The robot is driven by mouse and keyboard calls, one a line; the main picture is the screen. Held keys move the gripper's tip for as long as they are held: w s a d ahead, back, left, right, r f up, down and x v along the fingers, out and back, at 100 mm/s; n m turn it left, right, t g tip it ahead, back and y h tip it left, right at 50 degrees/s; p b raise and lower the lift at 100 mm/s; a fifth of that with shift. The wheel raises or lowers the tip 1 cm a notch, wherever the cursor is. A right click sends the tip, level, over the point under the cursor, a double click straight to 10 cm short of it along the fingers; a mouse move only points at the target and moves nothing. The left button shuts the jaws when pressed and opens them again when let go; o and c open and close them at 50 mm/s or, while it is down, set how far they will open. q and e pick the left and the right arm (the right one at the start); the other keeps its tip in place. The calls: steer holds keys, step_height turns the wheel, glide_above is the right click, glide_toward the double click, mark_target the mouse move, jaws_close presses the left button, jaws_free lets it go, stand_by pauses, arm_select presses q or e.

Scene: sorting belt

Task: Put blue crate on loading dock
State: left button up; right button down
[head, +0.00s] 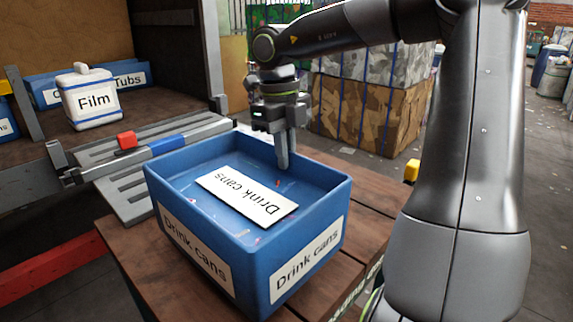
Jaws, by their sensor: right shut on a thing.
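The blue crate (297,250), with "Drink cans" labels on its sides and a white "Drink cans" card inside, is on or just above a brown wooden slatted platform (372,212). I cannot tell whether its base touches the planks. The platform's front edge carries partly hidden lettering, so I cannot confirm that it is the loading dock. My right gripper (284,158) points down at the crate's far wall and is shut on its rim. The fingertips show on the inner side. My left gripper is out of view.
A grey ribbed ramp (135,178) with a blue-and-red bar lies behind left, leading to a cargo bed. A white "Film" container (90,98) stands there. Strapped cardboard bales (370,112) stand behind. A narrow strip of planks is clear right of the crate.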

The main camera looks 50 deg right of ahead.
mark_target(286, 173)
step_height(286, 173, down, 3)
steer(key=shift+a+f, duration=0.1)
steer(key=shift+f, duration=0.35)
steer(key=shift+f, duration=0.1)
steer(key=c, duration=1.6)
jaws_free()
steer(key=shift+o, duration=0.2)
steer(key=r, duration=0.4)
steer(key=w+r, duration=0.1)
steer(key=r, duration=0.7)
steer(key=shift+w+r+p, duration=0.15)
steer(key=shift+p, duration=0.2)
